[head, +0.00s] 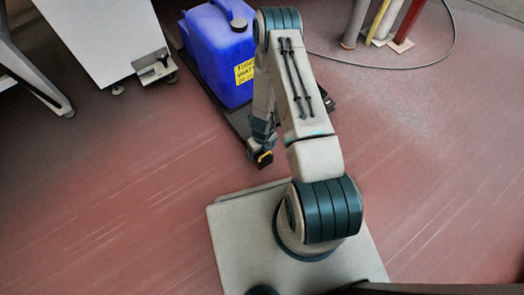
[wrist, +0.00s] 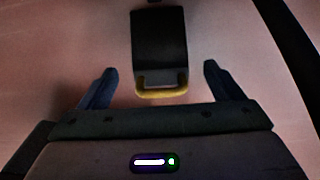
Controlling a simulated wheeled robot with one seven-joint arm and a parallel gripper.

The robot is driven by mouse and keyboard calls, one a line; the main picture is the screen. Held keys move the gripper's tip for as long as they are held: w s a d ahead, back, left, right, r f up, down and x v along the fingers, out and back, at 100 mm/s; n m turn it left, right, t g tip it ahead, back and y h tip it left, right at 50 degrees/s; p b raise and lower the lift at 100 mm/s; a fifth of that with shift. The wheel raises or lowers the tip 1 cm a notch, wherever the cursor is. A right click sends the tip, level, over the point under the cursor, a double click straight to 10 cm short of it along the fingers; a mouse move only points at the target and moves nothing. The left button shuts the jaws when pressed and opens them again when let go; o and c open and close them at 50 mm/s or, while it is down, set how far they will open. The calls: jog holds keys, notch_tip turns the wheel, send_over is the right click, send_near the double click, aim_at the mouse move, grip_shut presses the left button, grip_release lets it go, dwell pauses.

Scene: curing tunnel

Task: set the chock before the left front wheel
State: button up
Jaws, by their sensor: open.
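The chock (wrist: 160,45) is a dark block with a yellow rim and a handle-like slot at its near end. In the wrist view it lies on the reddish floor, ahead of my gripper (wrist: 159,70), its near end between the two spread fingers. The fingers are apart from it on both sides. In the head view a small black and yellow piece, seemingly the chock (head: 264,159), shows just below my gripper (head: 262,142). A low black cart (head: 236,121) carries a blue canister (head: 222,55). Its left front wheel is not clearly visible; my arm hides part of the cart.
A white cabinet (head: 102,38) with a metal foot bracket (head: 155,68) stands left of the canister. Grey, yellow and red posts (head: 383,22) and a dark cable (head: 400,66) are at the back right.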

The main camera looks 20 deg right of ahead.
jog(key=w+a+r+n+t+y+p, duration=0.15)
jog(key=r+n, duration=0.65)
jog(key=r, duration=1)
jog(key=w+a+r+n+p, duration=0.15)
jog(key=r+n, duration=0.65)
jog(key=r, duration=1)
jog(key=s+d+r+n+h, duration=0.1)
jog(key=s+d+r+n, duration=0.1)
jog(key=s+r+n, duration=1.4)
notch_tip(320, 180, up, 2)
jog(key=shift+s+d+n, duration=0.3)
jog(key=shift+s+d, duration=0.05)
jog(key=shift+h, duration=0.25)
notch_tip(320, 180, up, 38)
jog(key=t+p, duration=0.1)
jog(key=p, duration=3.3)
jog(key=shift+f+p, duration=0.25)
jog(key=shift+p, duration=0.05)
